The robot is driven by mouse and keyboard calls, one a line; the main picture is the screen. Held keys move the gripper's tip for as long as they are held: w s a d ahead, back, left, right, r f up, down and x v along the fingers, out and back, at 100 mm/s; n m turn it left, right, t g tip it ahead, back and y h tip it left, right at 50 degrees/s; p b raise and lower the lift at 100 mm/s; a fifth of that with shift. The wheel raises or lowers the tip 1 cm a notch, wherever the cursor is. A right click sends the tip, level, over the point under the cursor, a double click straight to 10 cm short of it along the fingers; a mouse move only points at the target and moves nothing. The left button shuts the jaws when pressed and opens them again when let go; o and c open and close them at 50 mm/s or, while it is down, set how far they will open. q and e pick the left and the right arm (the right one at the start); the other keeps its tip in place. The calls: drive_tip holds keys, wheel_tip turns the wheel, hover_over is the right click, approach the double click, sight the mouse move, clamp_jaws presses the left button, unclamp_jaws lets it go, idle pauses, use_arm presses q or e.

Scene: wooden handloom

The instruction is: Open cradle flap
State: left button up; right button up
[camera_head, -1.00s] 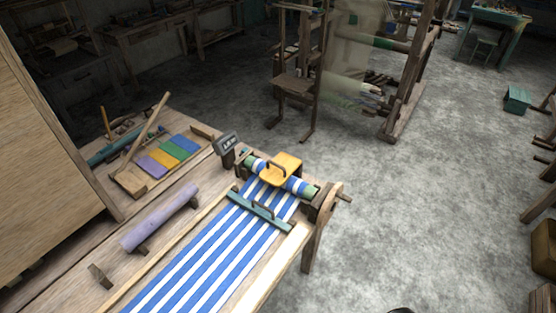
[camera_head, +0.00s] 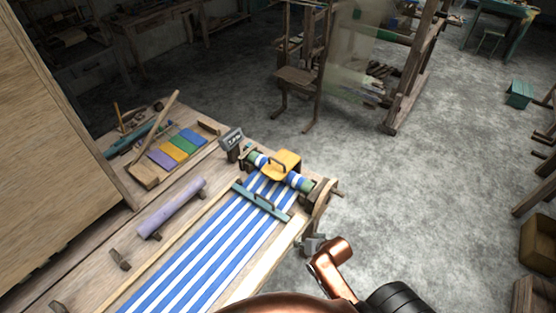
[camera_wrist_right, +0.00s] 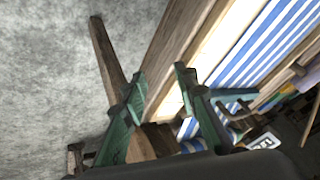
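The yellow cradle flap (camera_head: 283,163), with a dark handle on top, lies closed over the striped cloth roller (camera_head: 300,182) at the loom's far end. A sliver of yellow that looks like it shows beyond the right finger in the right wrist view. My right arm reaches in from the bottom of the head view, to the right of the loom and short of the flap. My right gripper (camera_wrist_right: 160,75), with green fingers, is open and empty beside the loom's edge. My left gripper is not in view.
Blue-and-white cloth (camera_head: 215,252) runs along the loom, with a teal handled bar (camera_head: 262,202) across it. A small display (camera_head: 231,143) stands left of the flap. A wooden crank wheel (camera_head: 323,200) sticks out on the right.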

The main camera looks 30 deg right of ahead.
sight(278, 161)
drive_tip(key=w+r+m+t, duration=0.1)
drive_tip(key=w+r+m, duration=0.1)
drive_tip(key=w, duration=0.2)
drive_tip(key=w+d+r+m+t, duration=0.1)
drive_tip(key=w+r+m, duration=0.1)
drive_tip(key=w, duration=0.3)
drive_tip(key=w+d+r+m+t+y, duration=0.1)
drive_tip(key=w+r+m+t, duration=0.1)
drive_tip(key=w+m, duration=0.1)
drive_tip(key=shift+w+d+r+m, duration=0.1)
drive_tip(key=shift+w+d+m, duration=0.1)
drive_tip(key=shift+w, duration=0.15)
drive_tip(key=shift+w+d+m, duration=0.1)
drive_tip(key=shift+w+m, duration=0.1)
drive_tip(key=shift+w, duration=0.15)
drive_tip(key=w+d+r+m+t, duration=0.1)
drive_tip(key=w+d+r+m, duration=0.1)
drive_tip(key=w+r+m, duration=0.1)
drive_tip(key=w+d+r+m+t, duration=0.2)
drive_tip(key=w+r+m, duration=0.1)
drive_tip(key=w, duration=0.2)
drive_tip(key=w+d+r+m+t, duration=0.1)
drive_tip(key=w+d+r+m, duration=0.1)
drive_tip(key=w+m, duration=0.1)
drive_tip(key=shift+w+r+m+t, duration=0.4)
drive_tip(key=shift+w, duration=0.05)
drive_tip(key=x, duration=0.7)
drive_tip(key=shift+w+f, duration=0.15)
drive_tip(key=shift+w, duration=0.1)
clamp_jaws()
